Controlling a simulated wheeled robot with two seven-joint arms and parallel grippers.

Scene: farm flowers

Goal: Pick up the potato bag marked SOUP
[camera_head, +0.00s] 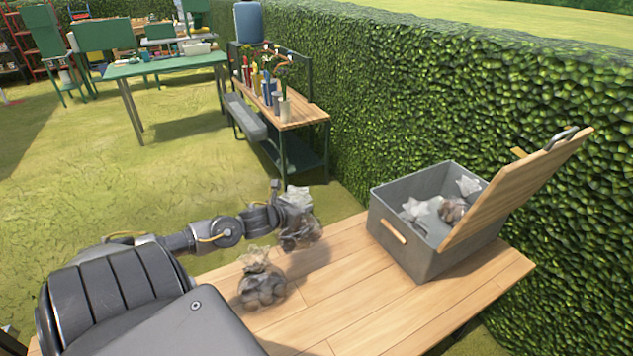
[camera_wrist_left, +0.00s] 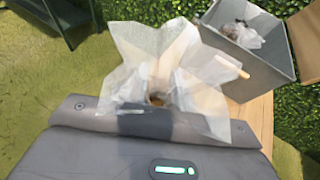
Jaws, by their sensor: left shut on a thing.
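My left gripper (camera_head: 290,208) is shut on the gathered neck of a clear potato bag (camera_head: 301,238). The bag's pale plastic top sticks up above the jaws, and its brown potatoes hang below them. The bag seems to be just above the wooden table, with a dark shadow beside it. In the left wrist view the flared plastic top (camera_wrist_left: 150,60) hides the fingertips. A second potato bag (camera_head: 262,285) stands on the table near my arm. No SOUP marking can be read on either bag. My right gripper is not in view.
A grey box (camera_head: 402,240) with an open wooden lid (camera_head: 520,190) stands on the table and holds several bags. The table (camera_head: 370,305) is clear in front of it. A hedge (camera_head: 450,90) runs behind. A bench with flower vases (camera_head: 285,108) stands beyond.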

